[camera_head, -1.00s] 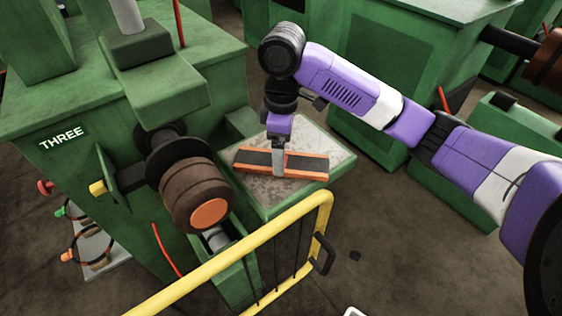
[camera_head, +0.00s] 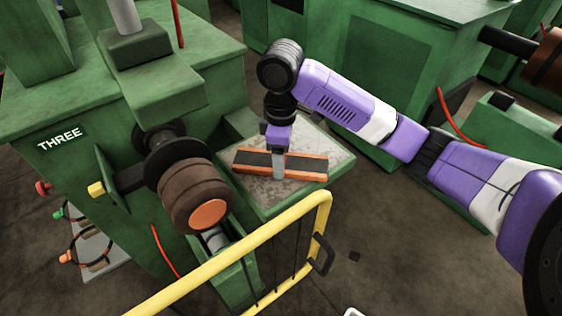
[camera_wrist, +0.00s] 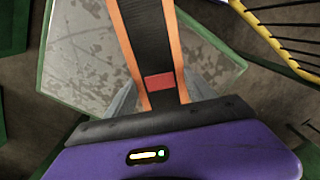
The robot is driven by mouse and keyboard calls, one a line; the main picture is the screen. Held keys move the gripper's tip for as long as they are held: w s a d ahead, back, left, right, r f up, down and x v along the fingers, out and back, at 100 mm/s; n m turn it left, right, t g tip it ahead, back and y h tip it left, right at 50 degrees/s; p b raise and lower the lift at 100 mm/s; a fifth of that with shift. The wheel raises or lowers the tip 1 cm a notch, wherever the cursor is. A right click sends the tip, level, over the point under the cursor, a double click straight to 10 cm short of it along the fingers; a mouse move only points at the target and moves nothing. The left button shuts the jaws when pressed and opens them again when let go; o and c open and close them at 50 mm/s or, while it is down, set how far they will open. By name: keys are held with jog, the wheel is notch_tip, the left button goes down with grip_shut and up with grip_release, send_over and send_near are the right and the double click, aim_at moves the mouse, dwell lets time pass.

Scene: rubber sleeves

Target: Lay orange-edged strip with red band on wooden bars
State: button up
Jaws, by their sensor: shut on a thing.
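The orange-edged strip (camera_head: 254,158) is dark along its middle with orange long edges. Its red band (camera_wrist: 160,82) shows in the wrist view, close to my gripper. My gripper (camera_head: 278,170) points down and is shut on the strip near its middle. The strip lies level over the worn grey top of a green stand (camera_head: 262,189). I cannot tell whether it touches that top. In the wrist view the strip (camera_wrist: 150,40) runs up from between the fingers, and the fingertips are partly hidden. I make out no wooden bars in either view.
The green machine marked THREE (camera_head: 60,139) stands left, with a brown roller with an orange end (camera_head: 197,194) beside the stand. A yellow rail (camera_head: 250,247) crosses in front. More green machines stand behind. Open floor (camera_head: 390,255) lies to the right.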

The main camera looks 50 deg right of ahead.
notch_tip(320, 180, up, 20)
jog(key=shift+p, duration=0.4)
